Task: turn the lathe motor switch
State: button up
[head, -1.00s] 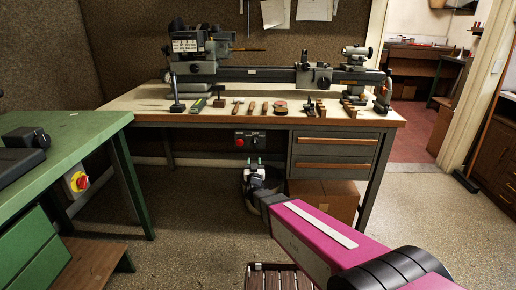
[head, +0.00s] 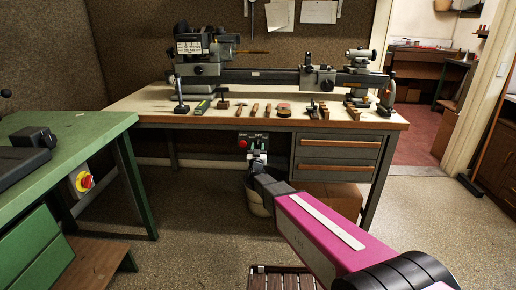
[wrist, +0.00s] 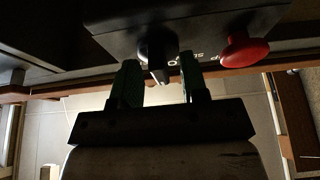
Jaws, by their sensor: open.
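The lathe motor switch is a dark box (head: 241,137) under the front edge of the lathe bench, with a red button (head: 243,144). In the wrist view the box (wrist: 115,38) fills the top, with a black knob (wrist: 157,46) and the red mushroom button (wrist: 243,50) to its right. My gripper (wrist: 159,78) is open just in front of the box. Its two dark green fingers stand on either side of the knob's grip, with gaps visible. In the head view my gripper (head: 257,158) covers part of the box's lower right.
The lathe (head: 255,76) stands on the bench (head: 150,105) with several hand tools along its front. Drawers (head: 338,147) are right of the switch. A green bench (head: 80,135) with a red-and-yellow switch (head: 84,181) stands at left. A bin (head: 256,200) is below my gripper.

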jog(key=shift+w+r, duration=0.15)
jog(key=shift+w, duration=0.15)
grip_shut()
jog(key=shift+m, duration=0.4)
jog(key=m+h, duration=0.3)
jog(key=m, duration=0.1)
jog(key=shift+a+m+g, duration=0.1)
jog(key=shift+m+g, duration=0.2)
jog(key=shift+m, duration=0.1)
jog(key=shift+m+g+h, duration=0.3)
jog(key=shift+m+h, duration=0.2)
jog(key=shift+m, duration=0.85)
jog(key=shift+m+g+h, duration=0.3)
jog(key=shift+m+h, duration=0.2)
jog(key=shift+m, duration=0.85)
